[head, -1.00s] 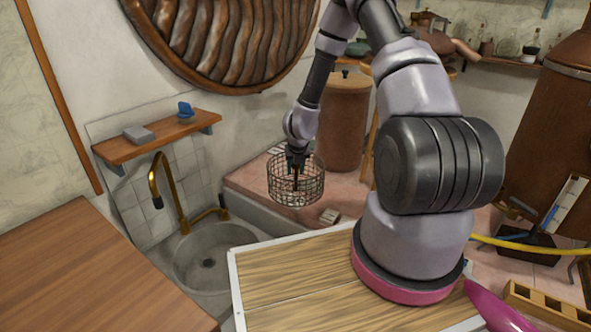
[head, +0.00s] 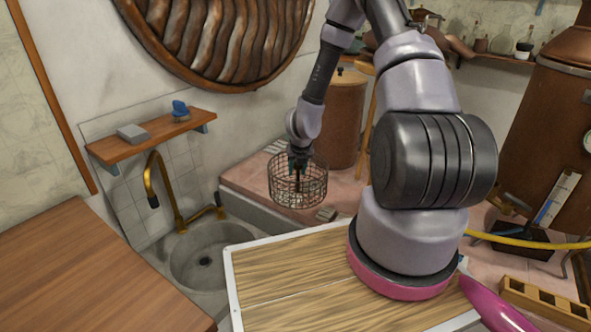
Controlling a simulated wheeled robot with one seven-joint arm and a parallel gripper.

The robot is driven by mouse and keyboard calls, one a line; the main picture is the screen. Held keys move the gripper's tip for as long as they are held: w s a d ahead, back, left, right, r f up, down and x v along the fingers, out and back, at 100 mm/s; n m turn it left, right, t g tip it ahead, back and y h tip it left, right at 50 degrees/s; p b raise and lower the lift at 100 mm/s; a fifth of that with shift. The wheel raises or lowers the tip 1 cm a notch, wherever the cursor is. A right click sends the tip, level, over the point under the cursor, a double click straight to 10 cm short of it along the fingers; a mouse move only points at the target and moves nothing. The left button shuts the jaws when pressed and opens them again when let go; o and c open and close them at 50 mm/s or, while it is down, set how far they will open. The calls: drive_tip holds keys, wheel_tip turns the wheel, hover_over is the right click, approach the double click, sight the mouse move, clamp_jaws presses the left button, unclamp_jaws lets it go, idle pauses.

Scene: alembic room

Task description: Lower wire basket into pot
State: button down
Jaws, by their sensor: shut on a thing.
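A round, dark wire basket (head: 316,192) hangs upright from my gripper (head: 299,170), which is shut on its upright middle handle. The basket shows in front of the pink tiled counter; whether it touches the counter or hangs above it I cannot tell. Small pale things show through the mesh at its bottom. A brown lidded pot (head: 336,120) stands on the counter behind the basket, partly covered by my arm. A large copper vessel (head: 545,125) stands at the far right. I cannot tell which of these is the task's pot.
A stone sink (head: 205,262) with a brass tap (head: 165,195) lies to the left of the basket. A small wooden shelf (head: 150,137) juts from the wall above it. A small grey block (head: 327,214) lies on the counter (head: 240,180) beside the basket. A yellow hose (head: 520,239) runs at the right.

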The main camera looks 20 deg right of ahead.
drive_tip(key=s+d+r, duration=0.1)
drive_tip(key=s+r, duration=0.1)
drive_tip(key=s, duration=0.6)
drive_tip(key=shift+d+r, duration=0.25)
drive_tip(key=shift+r, duration=0.05)
idle(0.7)
drive_tip(key=shift+w+a, duration=0.1)
